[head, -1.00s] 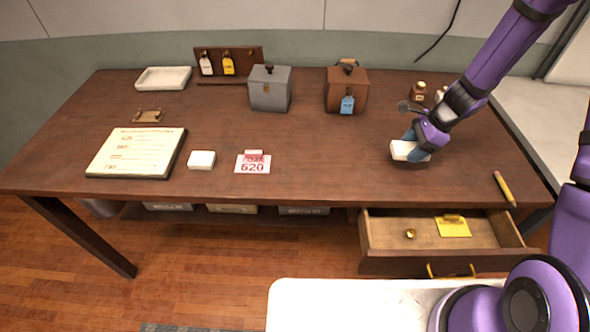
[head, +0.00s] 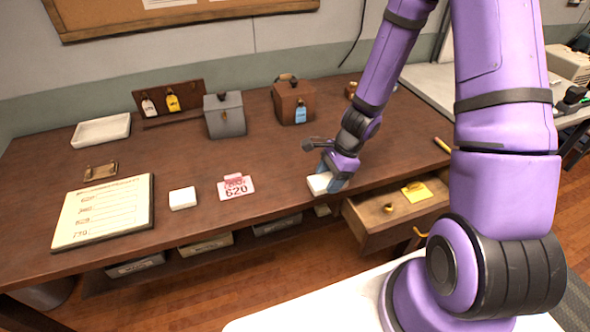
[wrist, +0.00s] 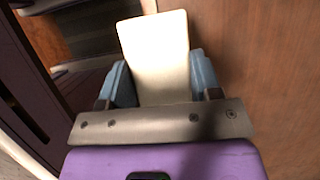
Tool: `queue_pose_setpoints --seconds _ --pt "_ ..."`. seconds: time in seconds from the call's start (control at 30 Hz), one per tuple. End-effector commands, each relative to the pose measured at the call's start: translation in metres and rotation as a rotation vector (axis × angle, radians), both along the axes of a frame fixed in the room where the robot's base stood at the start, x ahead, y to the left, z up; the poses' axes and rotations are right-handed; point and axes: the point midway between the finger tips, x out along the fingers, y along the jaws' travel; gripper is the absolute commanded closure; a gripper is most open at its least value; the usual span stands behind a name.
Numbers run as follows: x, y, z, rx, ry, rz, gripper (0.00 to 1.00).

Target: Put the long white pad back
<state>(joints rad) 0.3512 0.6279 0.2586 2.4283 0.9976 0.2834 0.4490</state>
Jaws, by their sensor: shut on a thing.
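My gripper (head: 334,177) is shut on the long white pad (head: 319,183), near the front edge of the desk, left of and above the open drawer (head: 364,234). In the wrist view the long white pad (wrist: 155,50) stands out lengthwise beyond the two blue fingers of my gripper (wrist: 162,88). The head view does not clearly show whether the pad touches the desk. A second, squarer white pad (head: 182,198) lies on the desk to the left.
The drawer holds a yellow tag (head: 414,192) and a small brass thing (head: 388,208). A price card (head: 236,188), a list board (head: 104,210), a white tray (head: 101,131), a grey box (head: 225,117) and a brown box (head: 294,103) are on the desk (head: 200,160). A pencil (head: 443,145) lies at right.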

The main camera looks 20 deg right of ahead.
Motion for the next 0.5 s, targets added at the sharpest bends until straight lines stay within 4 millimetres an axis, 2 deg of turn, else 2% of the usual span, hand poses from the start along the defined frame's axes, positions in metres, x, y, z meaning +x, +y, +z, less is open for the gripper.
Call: queue_pose_setpoints --seconds 0.33,0.5 --pt "0.069 0.03 -0.007 -0.001 -0.003 0.004 0.61" --pt "0.094 0.04 -0.01 0.0 0.0 0.001 0.61"
